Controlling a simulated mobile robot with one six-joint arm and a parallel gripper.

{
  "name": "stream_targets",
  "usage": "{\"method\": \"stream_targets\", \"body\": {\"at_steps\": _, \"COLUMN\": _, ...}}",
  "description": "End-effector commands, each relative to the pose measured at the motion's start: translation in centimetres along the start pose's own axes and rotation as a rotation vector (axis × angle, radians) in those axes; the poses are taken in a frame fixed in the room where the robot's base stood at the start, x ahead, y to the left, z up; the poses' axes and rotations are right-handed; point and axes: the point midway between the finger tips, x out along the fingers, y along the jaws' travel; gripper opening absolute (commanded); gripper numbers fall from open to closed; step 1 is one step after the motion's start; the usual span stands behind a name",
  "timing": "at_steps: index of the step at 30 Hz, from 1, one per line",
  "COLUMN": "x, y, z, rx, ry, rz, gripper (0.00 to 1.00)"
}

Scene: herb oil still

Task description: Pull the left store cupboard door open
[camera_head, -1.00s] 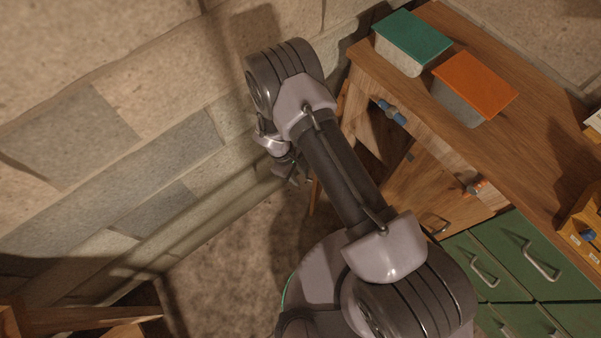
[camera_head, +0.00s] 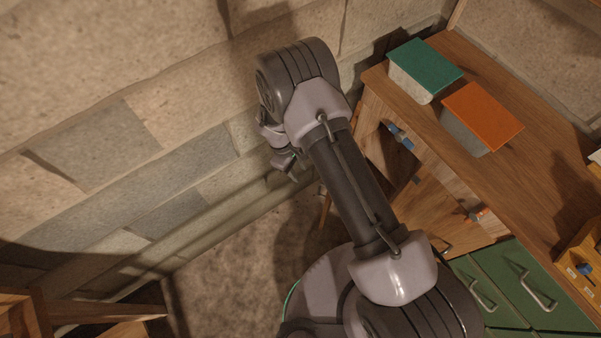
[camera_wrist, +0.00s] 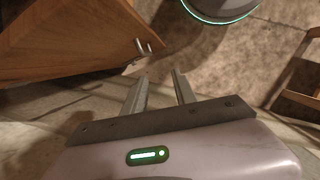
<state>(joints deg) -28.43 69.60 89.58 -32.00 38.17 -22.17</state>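The store cupboard (camera_head: 437,92) has a wooden top. Its left compartment shows a dark opening below a blue tag (camera_head: 400,136). The left door (camera_head: 325,208) stands out from the front, seen nearly edge-on and mostly hidden behind my arm. In the wrist view a wooden door panel (camera_wrist: 60,42) fills the upper left, with a small metal handle (camera_wrist: 143,47) near its edge. My gripper (camera_head: 291,167) is beside the wall, left of the cupboard. In the wrist view my gripper (camera_wrist: 161,80) has its fingers apart, with nothing between them. The handle is beyond the fingertips, not held.
A green-lidded box (camera_head: 425,64) and an orange-lidded box (camera_head: 482,112) stand on the cupboard top. Green drawers (camera_head: 520,290) are at lower right. The block wall (camera_head: 190,165) is close on the left. A wooden frame (camera_head: 90,310) stands lower left, with bare floor (camera_head: 240,260) between.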

Motion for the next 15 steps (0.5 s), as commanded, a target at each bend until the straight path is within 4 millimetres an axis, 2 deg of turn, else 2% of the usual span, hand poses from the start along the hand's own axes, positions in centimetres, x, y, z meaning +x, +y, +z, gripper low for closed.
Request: {"method": "stream_targets", "body": {"at_steps": 15, "x": -5.2, "y": 0.7, "z": -0.7, "rx": -0.001, "ry": 0.002, "rz": 0.002, "gripper": 0.33}}
